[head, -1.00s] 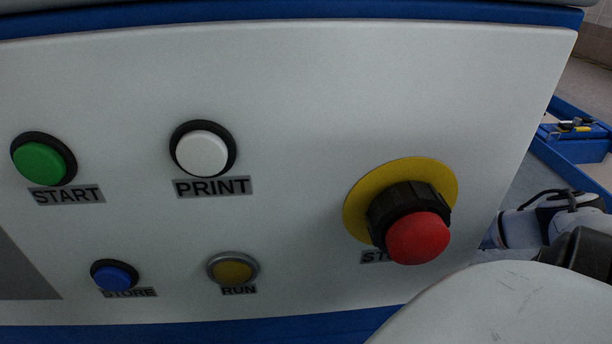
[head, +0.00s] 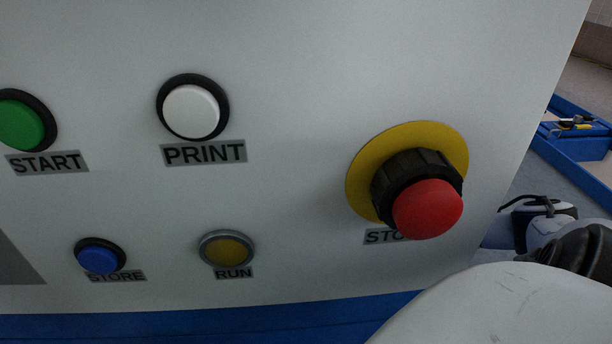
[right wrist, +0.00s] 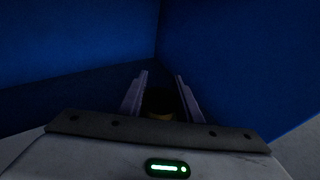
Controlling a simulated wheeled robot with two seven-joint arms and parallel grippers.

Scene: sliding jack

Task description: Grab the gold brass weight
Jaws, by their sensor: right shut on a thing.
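The gold brass weight (right wrist: 160,104) shows in the right wrist view as a dark, round-looking thing with a dull gold tint. It is between the two fingers of my right gripper (right wrist: 161,76), which is shut on it. The view is very dark, so its full shape and lower part are hard to tell. The head view shows neither the weight nor my right gripper's fingers. My left gripper is in neither view.
Blue walls (right wrist: 225,65) meet in a corner ahead of my right gripper. A pale panel (head: 300,60) with several buttons fills the head view, including a protruding red stop button (head: 428,209). A blue cart (head: 577,140) stands at the far right.

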